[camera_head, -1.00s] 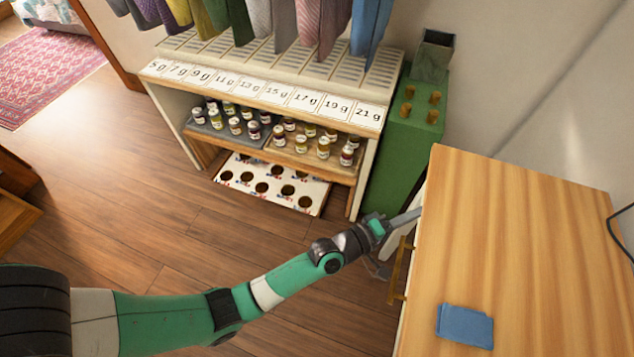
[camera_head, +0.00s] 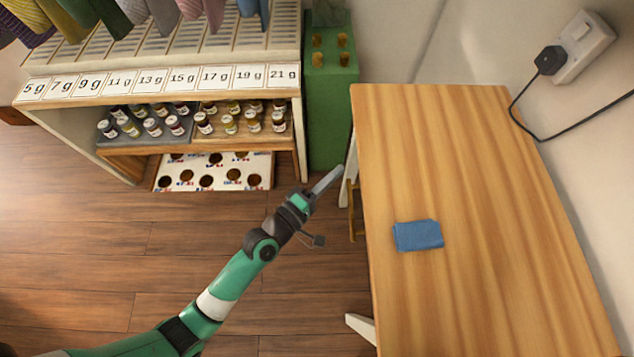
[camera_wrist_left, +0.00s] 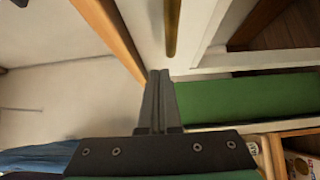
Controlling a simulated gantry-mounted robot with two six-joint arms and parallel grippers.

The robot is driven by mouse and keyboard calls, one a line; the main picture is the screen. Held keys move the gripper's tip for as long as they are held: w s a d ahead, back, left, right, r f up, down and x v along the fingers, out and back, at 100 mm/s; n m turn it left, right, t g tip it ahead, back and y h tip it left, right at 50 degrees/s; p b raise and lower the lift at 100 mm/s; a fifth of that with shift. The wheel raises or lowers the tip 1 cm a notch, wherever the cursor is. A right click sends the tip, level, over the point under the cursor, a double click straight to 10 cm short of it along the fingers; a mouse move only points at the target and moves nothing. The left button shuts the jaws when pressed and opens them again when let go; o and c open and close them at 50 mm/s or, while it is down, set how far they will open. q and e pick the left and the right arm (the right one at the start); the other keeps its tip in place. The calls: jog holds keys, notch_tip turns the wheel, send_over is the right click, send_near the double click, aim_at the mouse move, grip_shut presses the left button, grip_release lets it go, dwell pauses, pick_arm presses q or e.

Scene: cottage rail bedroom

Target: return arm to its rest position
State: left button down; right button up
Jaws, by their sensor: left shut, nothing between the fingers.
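My left arm reaches in from the lower left of the head view. Its left gripper (camera_head: 328,180) is close to the left edge of the wooden table, between the table and the shelf unit. In the left wrist view the fingers (camera_wrist_left: 158,78) are together, shut and empty. A gold handle bar (camera_wrist_left: 173,25) and a wooden edge (camera_wrist_left: 105,30) show beyond the fingertips there. My right gripper is not in view.
The wooden table (camera_head: 470,170) carries a blue folded cloth (camera_head: 418,235). A green cabinet (camera_head: 332,120) stands behind the gripper. The shelf unit (camera_head: 160,85) holds several small bottles and a white holed board (camera_head: 212,182). Open wooden floor (camera_head: 110,260) lies left of the arm.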

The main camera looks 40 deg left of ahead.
pick_arm(q)
jog(key=s, duration=0.2)
jog(key=s+a, duration=0.1)
jog(key=s, duration=0.1)
jog(key=shift+s, duration=0.35)
